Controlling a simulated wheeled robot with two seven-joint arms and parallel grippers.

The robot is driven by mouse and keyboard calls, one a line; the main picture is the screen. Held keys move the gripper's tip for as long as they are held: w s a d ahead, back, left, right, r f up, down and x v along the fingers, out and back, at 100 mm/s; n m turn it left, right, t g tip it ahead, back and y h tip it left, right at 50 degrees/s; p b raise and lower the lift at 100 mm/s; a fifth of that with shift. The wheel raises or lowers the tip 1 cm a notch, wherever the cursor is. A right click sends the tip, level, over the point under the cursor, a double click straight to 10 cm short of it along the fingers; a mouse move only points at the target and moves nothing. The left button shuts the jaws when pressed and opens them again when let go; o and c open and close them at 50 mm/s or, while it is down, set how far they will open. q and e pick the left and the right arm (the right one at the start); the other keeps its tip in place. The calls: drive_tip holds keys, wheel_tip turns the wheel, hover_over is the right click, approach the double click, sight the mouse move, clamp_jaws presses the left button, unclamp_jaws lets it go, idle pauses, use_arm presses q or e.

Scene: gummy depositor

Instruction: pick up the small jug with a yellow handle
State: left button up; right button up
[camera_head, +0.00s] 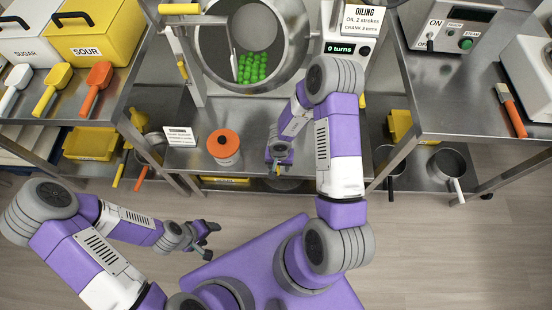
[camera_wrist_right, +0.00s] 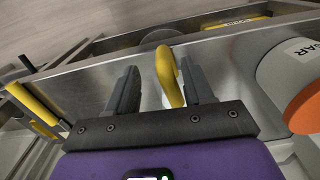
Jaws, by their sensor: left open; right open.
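The small jug's yellow handle (camera_wrist_right: 168,75) stands between the two fingers of my right gripper (camera_wrist_right: 163,90) in the right wrist view. The fingers are open on either side of it, and I cannot tell whether either touches it. Most of the jug's body is hidden or unclear. In the head view my right gripper (camera_head: 278,165) is low over the front of the metal bench, with only a bit of yellow showing at its tip. My left gripper (camera_head: 207,240) is open and empty, over the floor in front of the bench.
A white jar with an orange lid (camera_head: 223,146) stands close left of my right gripper. A small sign (camera_head: 180,137) stands further left. A drum with green gummies (camera_head: 252,68) is behind. Side tables hold scoops, bins and a control box (camera_head: 452,25).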

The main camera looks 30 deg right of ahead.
drive_tip(key=shift+a+f+b, duration=0.2)
drive_tip(key=shift+f+b, duration=0.8)
drive_tip(key=shift+f, duration=0.2)
drive_tip(key=shift+a+f+b, duration=0.15)
drive_tip(key=shift+f+b, duration=0.85)
drive_tip(key=shift+f, duration=0.15)
drive_tip(key=shift+r, duration=0.1)
clamp_jaws()
